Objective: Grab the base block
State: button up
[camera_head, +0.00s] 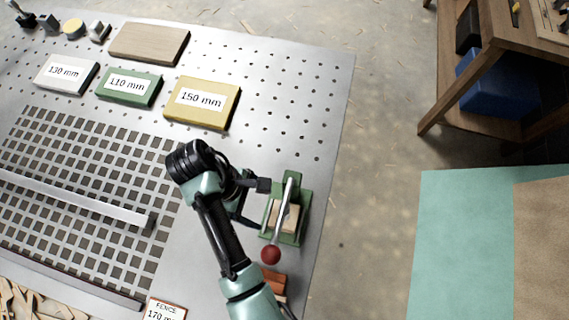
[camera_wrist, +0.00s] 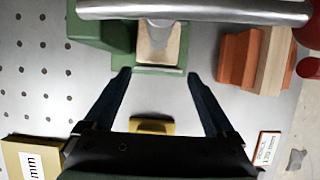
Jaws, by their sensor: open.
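No block in view carries the word base, so I cannot tell for certain which one is the base block. A light wooden block (camera_head: 285,217) sits in a green lever fixture (camera_head: 303,228) near the right edge of the metal table; it also shows in the wrist view (camera_wrist: 172,52), partly hidden by the metal lever. My gripper (camera_head: 257,207) is open beside the fixture's left side. In the wrist view my two fingers (camera_wrist: 159,74) are spread and empty, their tips just short of the fixture's green edge. A yellow piece (camera_wrist: 152,126) shows between them, partly hidden by my gripper.
The lever's red knob (camera_head: 270,254) stands beside my arm. An orange block with wood (camera_wrist: 240,60) is near the fixture. Labelled white (camera_head: 67,74), green (camera_head: 130,87) and yellow (camera_head: 201,103) blocks and a wooden board (camera_head: 149,43) lie further back. Perforated table is clear between.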

aim_at(273, 213)
jog(key=x, duration=0.2)
jog(key=shift+w+d+f+p, duration=0.15)
jog(key=shift+w+f+p, duration=0.15)
jog(key=shift+p, duration=0.1)
jog(key=shift+s+d+f+p, duration=0.3)
jog(key=shift+s+f, duration=0.05)
jog(key=shift+f, duration=0.3)
jog(key=x, duration=0.4)
jog(key=shift+w+f+p, duration=0.15)
jog(key=shift+w+p, duration=0.05)
jog(key=shift+p, duration=0.2)
jog(key=c, duration=1.1)
jog(key=shift+a, duration=0.1)
